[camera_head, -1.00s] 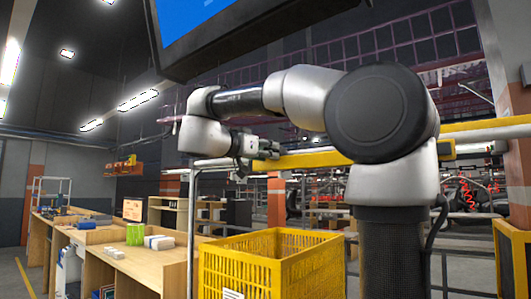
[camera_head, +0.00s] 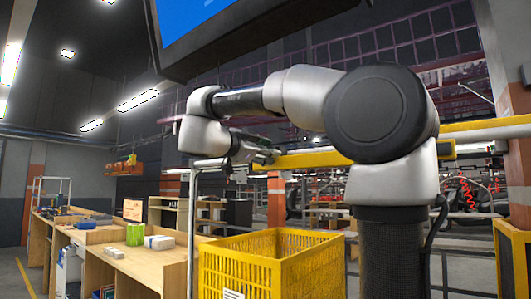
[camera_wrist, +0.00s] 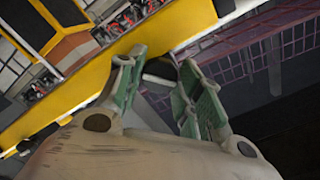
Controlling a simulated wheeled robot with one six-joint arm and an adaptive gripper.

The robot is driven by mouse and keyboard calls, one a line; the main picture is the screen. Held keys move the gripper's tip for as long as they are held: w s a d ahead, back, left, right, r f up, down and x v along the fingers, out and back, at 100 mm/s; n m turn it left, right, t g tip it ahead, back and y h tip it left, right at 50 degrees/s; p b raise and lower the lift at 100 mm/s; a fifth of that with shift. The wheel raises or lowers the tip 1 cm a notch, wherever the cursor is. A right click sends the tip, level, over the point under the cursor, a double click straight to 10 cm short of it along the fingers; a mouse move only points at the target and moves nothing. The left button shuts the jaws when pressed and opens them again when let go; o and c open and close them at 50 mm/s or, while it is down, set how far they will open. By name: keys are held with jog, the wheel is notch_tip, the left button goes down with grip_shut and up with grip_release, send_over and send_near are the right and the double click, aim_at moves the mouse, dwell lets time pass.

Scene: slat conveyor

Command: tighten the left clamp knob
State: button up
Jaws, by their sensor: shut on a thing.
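A dark knob (camera_wrist: 160,69) shows between the green-padded fingers of my gripper (camera_wrist: 156,76) in the wrist view, beside a yellow rail (camera_wrist: 92,83). My gripper is shut on this knob, and the fingers hide part of it. In the head view my gripper (camera_head: 266,154) is at the left end of the yellow rail (camera_head: 315,158). The knob is too small and covered to make out there. I cannot see a second clamp knob clearly.
A yellow crate (camera_head: 238,262) stands below my arm. Wooden benches (camera_head: 140,262) with boxes are on the left. A dark screen frame (camera_head: 250,40) hangs above my arm. A metal post (camera_head: 191,220) stands below the gripper.

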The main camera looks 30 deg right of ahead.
jog(key=shift+m, duration=4.1)
jog(key=o, duration=1)
jog(key=v, duration=1.2)
